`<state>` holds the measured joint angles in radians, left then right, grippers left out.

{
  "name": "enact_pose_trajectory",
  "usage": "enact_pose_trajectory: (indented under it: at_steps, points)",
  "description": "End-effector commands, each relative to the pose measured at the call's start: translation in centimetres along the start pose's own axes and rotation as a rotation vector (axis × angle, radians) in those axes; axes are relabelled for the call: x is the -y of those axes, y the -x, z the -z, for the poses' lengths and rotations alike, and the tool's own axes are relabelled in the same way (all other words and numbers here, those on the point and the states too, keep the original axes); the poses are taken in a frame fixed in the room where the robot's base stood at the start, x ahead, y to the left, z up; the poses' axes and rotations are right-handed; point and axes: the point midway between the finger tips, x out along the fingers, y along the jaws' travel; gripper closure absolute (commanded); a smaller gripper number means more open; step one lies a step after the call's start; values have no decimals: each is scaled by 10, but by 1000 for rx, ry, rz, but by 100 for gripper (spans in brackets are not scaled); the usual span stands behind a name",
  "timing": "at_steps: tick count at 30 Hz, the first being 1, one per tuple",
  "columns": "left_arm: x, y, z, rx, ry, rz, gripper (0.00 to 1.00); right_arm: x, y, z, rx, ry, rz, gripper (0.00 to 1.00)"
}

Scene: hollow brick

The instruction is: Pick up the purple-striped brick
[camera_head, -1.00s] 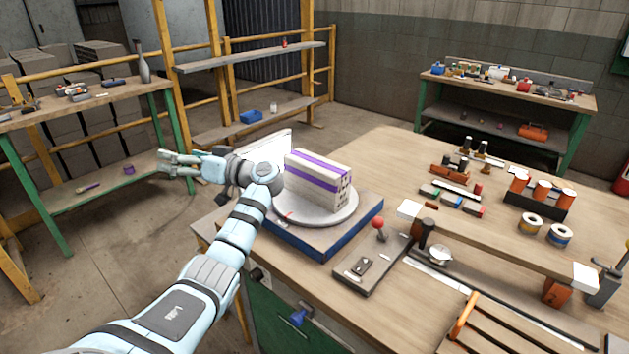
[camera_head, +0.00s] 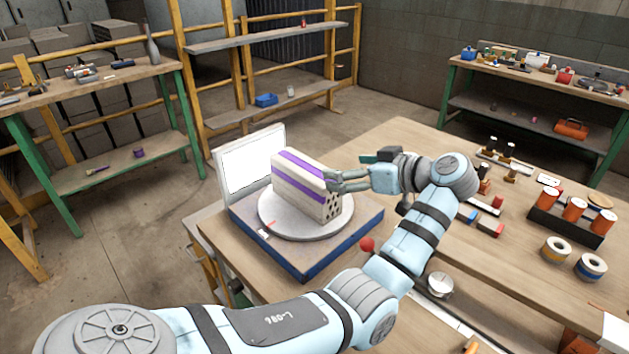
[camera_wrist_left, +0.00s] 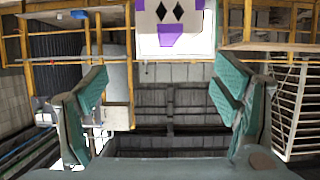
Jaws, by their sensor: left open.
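The purple-striped brick (camera_head: 300,180) is a pale block with purple bands along its top and side and dark holes in its end face. It lies on a round white turntable (camera_head: 275,222). My left gripper (camera_head: 332,181) is at the brick's right, holed end, with its fingers pointing left toward it. In the left wrist view, the open fingers (camera_wrist_left: 158,82) have nothing between them. A pale face with purple patches and dark diamond holes, seemingly the brick (camera_wrist_left: 176,27), shows above them, cut by the top edge. Whether a finger touches the brick cannot be told. My right gripper is not in view.
The turntable sits on a blue-sided base (camera_head: 330,252) with a white panel (camera_head: 248,160) behind. A red-knobbed lever (camera_head: 367,244) is close to my left arm. Orange cylinders (camera_head: 574,213) and tape rolls (camera_head: 556,249) stand on the workbench at right.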

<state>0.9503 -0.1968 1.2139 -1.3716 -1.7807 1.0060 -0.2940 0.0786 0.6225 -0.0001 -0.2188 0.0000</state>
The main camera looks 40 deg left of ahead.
Motion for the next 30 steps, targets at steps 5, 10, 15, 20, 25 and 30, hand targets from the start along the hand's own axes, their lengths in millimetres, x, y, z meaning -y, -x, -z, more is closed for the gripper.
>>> enact_pose_trajectory:
  at_steps: [5,10,15,20,25,30]
  points:
    - [5,-52,3,-4,5,13,18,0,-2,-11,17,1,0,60]
    - [5,-76,3,-4,4,12,18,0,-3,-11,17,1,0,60]
    - [4,-108,1,-4,2,12,18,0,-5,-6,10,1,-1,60]
    - [3,-122,1,-2,4,8,18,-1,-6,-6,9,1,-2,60]
    - [3,-121,1,-2,4,7,23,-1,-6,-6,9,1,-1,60]
    - [2,-120,1,-2,4,7,50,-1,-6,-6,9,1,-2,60]
